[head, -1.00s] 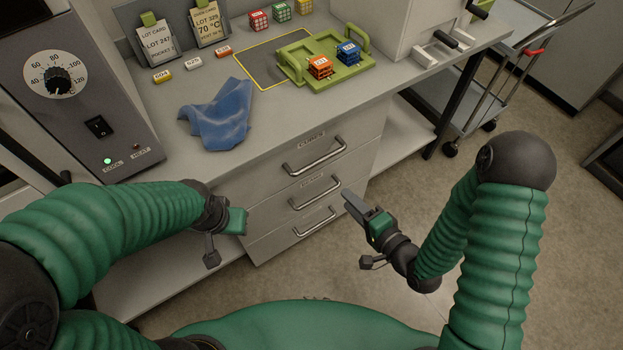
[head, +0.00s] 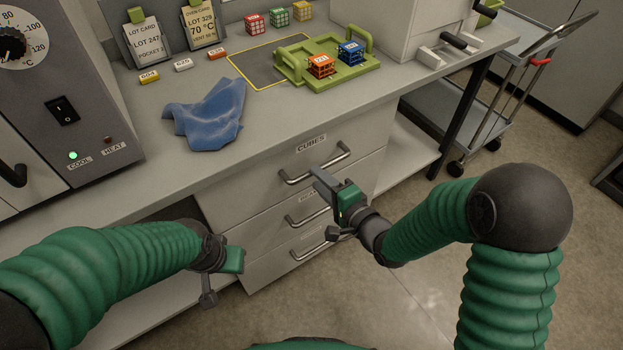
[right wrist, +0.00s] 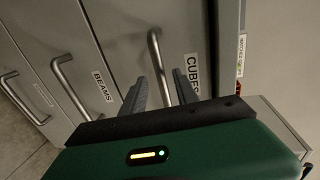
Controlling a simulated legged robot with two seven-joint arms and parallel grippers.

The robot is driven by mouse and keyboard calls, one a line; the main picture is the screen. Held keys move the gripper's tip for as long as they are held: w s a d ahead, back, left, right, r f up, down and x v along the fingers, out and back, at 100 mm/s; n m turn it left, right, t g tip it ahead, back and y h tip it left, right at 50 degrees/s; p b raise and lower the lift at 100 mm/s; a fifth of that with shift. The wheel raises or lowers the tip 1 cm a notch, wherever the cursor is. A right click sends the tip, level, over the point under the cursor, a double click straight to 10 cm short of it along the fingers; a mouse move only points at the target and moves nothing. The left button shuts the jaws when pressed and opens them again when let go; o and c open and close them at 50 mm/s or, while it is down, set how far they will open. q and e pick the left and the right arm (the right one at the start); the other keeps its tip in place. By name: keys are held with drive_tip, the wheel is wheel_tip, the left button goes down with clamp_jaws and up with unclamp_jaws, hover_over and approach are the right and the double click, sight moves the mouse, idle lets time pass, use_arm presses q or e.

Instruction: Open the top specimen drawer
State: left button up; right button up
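The top drawer (head: 250,180), labelled CUBES, is shut in the cabinet under the bench. Its bar handle (head: 295,181) runs across its front, and the handle also shows in the right wrist view (right wrist: 154,48).
The BEAMS drawer handle (head: 300,220) and a third handle (head: 306,253) lie below. On the bench are a blue cloth (head: 208,115) and a green tray (head: 345,85) with small lattice cubes. A cart (head: 470,115) stands at right. Floor before the drawers is open.

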drive_tip(key=x, duration=0.4)
drive_tip(key=shift+b, duration=0.3)
clamp_jaws()
drive_tip(key=shift+s+f, duration=0.1)
drive_tip(key=shift+f, duration=0.05)
idle(0.9)
